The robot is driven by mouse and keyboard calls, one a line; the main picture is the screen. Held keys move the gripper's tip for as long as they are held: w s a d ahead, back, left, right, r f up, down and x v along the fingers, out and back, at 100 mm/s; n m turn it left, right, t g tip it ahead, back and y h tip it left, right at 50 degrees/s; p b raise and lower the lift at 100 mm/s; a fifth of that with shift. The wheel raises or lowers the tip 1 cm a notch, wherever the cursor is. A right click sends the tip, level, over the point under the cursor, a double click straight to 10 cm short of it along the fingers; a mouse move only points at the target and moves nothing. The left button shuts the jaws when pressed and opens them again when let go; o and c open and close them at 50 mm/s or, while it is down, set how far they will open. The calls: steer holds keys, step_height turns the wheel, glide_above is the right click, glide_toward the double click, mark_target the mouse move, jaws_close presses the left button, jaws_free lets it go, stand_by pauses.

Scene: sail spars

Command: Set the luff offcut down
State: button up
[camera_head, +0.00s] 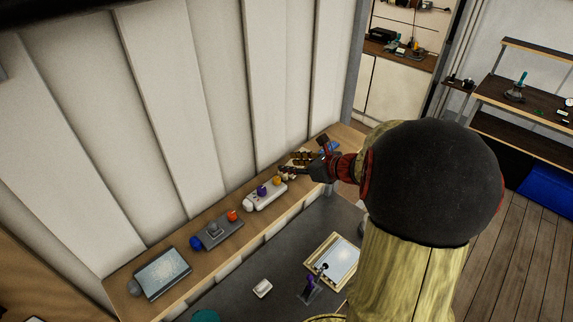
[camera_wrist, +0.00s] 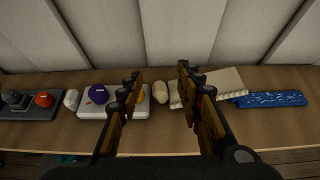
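A cream, flat piece that looks like the luff offcut (camera_wrist: 226,82) lies on the wooden shelf (camera_wrist: 262,120) in the wrist view, partly covered by my right finger. My gripper (camera_wrist: 159,76) has its two fingers wide apart, with nothing gripped between them. A small beige lump (camera_wrist: 160,92) shows in the gap between the fingers, on the shelf. In the head view my gripper (camera_head: 303,163) reaches over the right part of the shelf. I cannot make out the cream piece there. Whether a finger touches it, I cannot tell.
Right of the cream piece lies a blue speckled strip (camera_wrist: 270,99). Left of my fingers is a white tray (camera_wrist: 96,109) with a purple ball (camera_wrist: 98,93). A grey device (camera_head: 216,232) and a tablet-like panel (camera_head: 162,272) stand further left. A pale wall (camera_head: 225,75) backs the shelf.

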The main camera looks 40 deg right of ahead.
steer(key=a+v, duration=0.1)
steer(key=v, duration=0.7)
steer(key=s+a+n+g+y, duration=0.25)
steer(key=a+n+g, duration=0.25)
steer(key=a+n, duration=1.15)
steer(key=s+a+r+n+h, duration=0.1)
steer(key=s+a+n, duration=0.3)
steer(key=n, duration=0.5)
steer(key=s+a+r+n+g+h, duration=0.1)
steer(key=s+a+r+n+h, duration=0.1)
steer(key=s+a+n, duration=0.3)
steer(key=a+n+b, duration=0.1)
steer(key=a+n, duration=0.2)
steer(key=n, duration=0.1)
steer(key=shift+s+r+g, duration=0.2)
steer(key=shift+r+g, duration=0.05)
steer(key=shift+g, duration=0.05)
steer(key=shift+n+h, duration=0.25)
